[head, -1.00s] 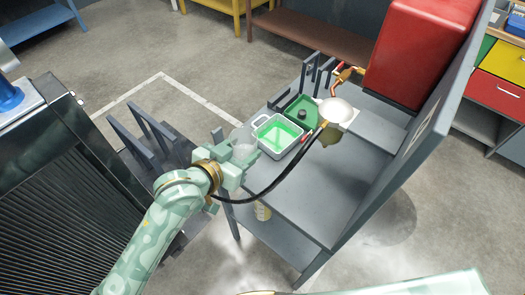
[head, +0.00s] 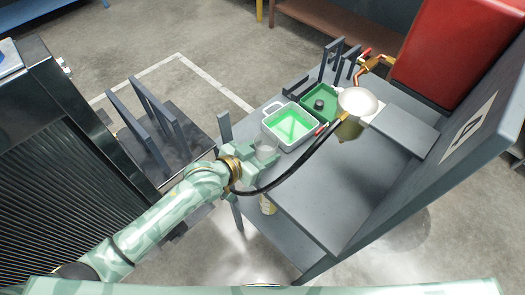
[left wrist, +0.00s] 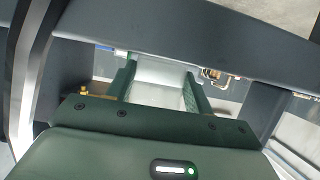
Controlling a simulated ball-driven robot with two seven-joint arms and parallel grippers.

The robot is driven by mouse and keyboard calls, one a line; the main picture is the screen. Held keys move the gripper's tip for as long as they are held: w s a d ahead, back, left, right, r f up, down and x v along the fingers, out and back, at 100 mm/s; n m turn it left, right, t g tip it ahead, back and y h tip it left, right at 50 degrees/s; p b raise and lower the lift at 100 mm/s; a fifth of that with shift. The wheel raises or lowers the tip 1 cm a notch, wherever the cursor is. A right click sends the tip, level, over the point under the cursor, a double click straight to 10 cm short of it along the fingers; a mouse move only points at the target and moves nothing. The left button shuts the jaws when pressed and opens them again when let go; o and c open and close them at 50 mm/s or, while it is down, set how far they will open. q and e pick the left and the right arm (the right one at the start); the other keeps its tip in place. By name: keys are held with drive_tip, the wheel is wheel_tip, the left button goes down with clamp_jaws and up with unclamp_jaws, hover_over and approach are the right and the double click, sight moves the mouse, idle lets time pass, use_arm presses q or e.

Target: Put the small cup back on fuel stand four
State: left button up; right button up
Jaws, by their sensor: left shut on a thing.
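A small clear cup (head: 266,144) is held between the fingers of my left gripper (head: 264,153), at the near left edge of the grey stand (head: 310,205). In the left wrist view the pale cup (left wrist: 158,76) fills the space between the two dark green fingers (left wrist: 160,92). The fingers hide part of the cup, and I cannot tell whether its base touches the stand top. The stand's tall side panel carries a white sign (head: 468,128) with a dark mark. My right gripper is not in view.
A black hose (head: 290,178) crosses near my gripper. The stand's near top is clear.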

use_arm(q)
drive_tip(key=shift+f, duration=0.1)
drive_tip(key=o, duration=1)
drive_tip(key=shift+c, duration=0.2)
drive_tip(key=shift+r, duration=0.2)
drive_tip(key=p+v, duration=0.3)
drive_tip(key=v, duration=0.9)
